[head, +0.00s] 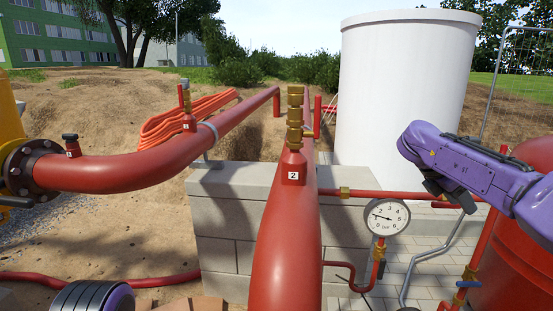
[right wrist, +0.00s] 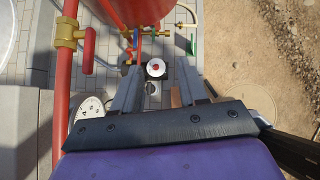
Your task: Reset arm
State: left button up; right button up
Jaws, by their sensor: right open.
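My right arm comes in from the right in the head view, purple with dark parts. Its gripper (head: 462,196) is partly hidden behind the purple link, in front of the white tank's lower right. In the right wrist view my right gripper (right wrist: 157,72) has its two grey fingers spread apart with nothing held between them. Below and beyond the fingers are paving and a small round red-and-white part (right wrist: 156,68). My left gripper is out of view; only a dark rounded piece of my left arm, with a purple rim, shows at the bottom left.
A thick red pipe (head: 286,245) with brass fittings rises through the middle. A pressure gauge (head: 387,217) stands right of it, before a white tank (head: 405,90). A red vessel (head: 515,270) is close below my right arm. A low block wall (head: 225,225) stands behind the pipe.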

jog(key=w+a+f+n+t+h, duration=0.2)
jog(key=w+a+f+n+t, duration=0.15)
jog(key=f+n, duration=0.5)
jog(key=w+a+f+n+t+h, duration=0.2)
jog(key=a+f+n+t, duration=0.25)
jog(key=n, duration=0.75)
jog(key=s+a+f+n+t+y, duration=0.2)
jog(key=s+a+f+n+y, duration=0.15)
jog(key=f+n, duration=0.45)
jog(key=s+a+f+n+t+y, duration=0.15)
jog(key=s+a+f+n, duration=0.35)
jog(key=f, duration=0.6)
jog(key=s+f+n+g+y, duration=0.4)
jog(key=s+f+n, duration=0.75)
jog(key=s, duration=0.65)
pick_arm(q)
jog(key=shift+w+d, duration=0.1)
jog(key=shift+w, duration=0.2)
pick_arm(e)
jog(key=s+d+f+g, duration=0.1)
jog(key=s+f+g, duration=0.1)
jog(key=s, duration=0.7)
jog(key=s+d+f+n+g, duration=0.1)
jog(key=s+d+f+g, duration=0.1)
jog(key=s, duration=0.7)
jog(key=shift+s+d+f, duration=0.25)
jog(key=shift+s+f, duration=0.05)
jog(key=shift+f, duration=0.45)
